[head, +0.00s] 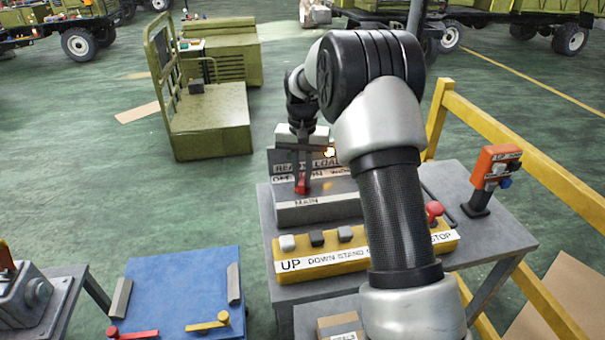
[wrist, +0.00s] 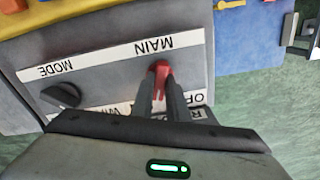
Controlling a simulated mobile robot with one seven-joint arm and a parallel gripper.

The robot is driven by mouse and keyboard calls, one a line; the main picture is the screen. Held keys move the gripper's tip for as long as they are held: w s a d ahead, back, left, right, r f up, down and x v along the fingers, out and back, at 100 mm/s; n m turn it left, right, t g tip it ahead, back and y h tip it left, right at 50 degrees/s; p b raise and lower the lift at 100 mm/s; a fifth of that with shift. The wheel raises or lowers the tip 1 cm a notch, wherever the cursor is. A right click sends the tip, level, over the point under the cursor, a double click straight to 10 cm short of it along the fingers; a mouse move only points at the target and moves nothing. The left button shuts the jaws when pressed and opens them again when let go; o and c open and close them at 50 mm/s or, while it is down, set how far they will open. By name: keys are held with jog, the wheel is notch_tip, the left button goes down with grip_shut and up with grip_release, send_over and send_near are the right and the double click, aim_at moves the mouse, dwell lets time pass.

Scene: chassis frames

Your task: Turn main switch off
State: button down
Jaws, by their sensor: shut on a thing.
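The main switch is a red lever (head: 301,184) on the grey control box (head: 318,211), above the MAIN label. In the wrist view the red lever (wrist: 160,70) shows between my fingertips, next to the MAIN label. My gripper (head: 301,170) reaches down to it from above and is shut on it. In the wrist view my gripper (wrist: 160,92) has its two dark fingers close around the lever. The OFF and ON lettering beside the lever is partly covered by my gripper, so I cannot tell the lever's exact setting.
A black MODE knob (wrist: 62,94) sits on the same box. A yellow button panel (head: 320,262) with a red stop knob (head: 434,209) is in front. An orange control unit (head: 494,167) stands at the right. A yellow railing (head: 530,150) runs behind it. A blue panel (head: 180,285) is at the left.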

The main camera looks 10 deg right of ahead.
aim_at(302, 178)
jog(key=n+p, duration=0.1)
jog(key=n, duration=0.5)
jog(key=shift+r+n+p, duration=0.1)
jog(key=shift+n+p, duration=0.2)
jog(key=shift+p, duration=0.05)
jog(key=n+p, duration=0.1)
jog(key=n, duration=0.5)
jog(key=shift+n, duration=0.3)
jog(key=c, duration=1.7)
grip_release()
jog(key=shift+r+p, duration=0.45)
jog(key=shift+r, duration=8.2)
